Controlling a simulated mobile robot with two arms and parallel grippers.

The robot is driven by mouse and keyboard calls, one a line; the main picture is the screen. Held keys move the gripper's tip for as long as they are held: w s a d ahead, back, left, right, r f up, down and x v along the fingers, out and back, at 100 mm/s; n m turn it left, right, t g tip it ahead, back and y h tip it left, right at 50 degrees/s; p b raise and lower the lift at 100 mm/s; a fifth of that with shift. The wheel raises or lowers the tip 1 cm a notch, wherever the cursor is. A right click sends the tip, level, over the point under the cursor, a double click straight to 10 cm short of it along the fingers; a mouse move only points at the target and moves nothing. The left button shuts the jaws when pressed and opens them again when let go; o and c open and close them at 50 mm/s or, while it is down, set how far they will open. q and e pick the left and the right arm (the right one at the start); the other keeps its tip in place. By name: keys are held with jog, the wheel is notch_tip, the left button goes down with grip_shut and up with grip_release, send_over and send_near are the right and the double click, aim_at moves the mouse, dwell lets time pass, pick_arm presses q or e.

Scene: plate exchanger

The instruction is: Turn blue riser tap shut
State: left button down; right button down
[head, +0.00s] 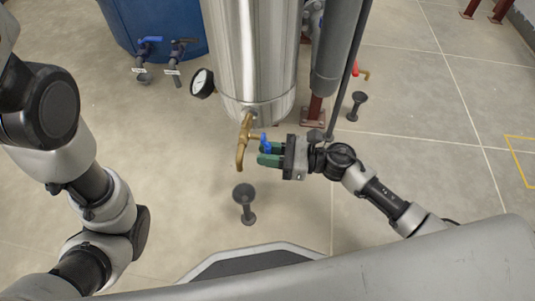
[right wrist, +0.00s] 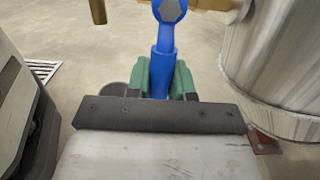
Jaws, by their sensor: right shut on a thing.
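The blue tap handle (head: 265,143) sits on a brass tap (head: 243,142) at the foot of the steel column. The brass spout points down to the left of the handle. My right gripper (head: 265,154), with green fingers, is shut on the blue handle. In the right wrist view the handle (right wrist: 163,60) runs between the green fingers (right wrist: 162,82), and its hub meets the brass body (right wrist: 205,4). There the handle lies roughly across the brass pipe. The handle's lower end is hidden by the gripper. My left arm shows at the left, but its gripper is out of view.
The steel column (head: 250,50) stands close behind the tap, with a pressure gauge (head: 202,83) at its left. A blue tank (head: 165,15) with two taps stands back left. A dark drain funnel (head: 244,192) is below the spout. A red tap (head: 356,69) is at right.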

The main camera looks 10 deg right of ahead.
jog(key=c, duration=1)
grip_release()
jog(key=p+v, duration=0.3)
jog(key=v, duration=0.7)
jog(key=shift+s+d+p, duration=0.1)
jog(key=shift+d+p, duration=0.25)
jog(key=shift+d, duration=0.05)
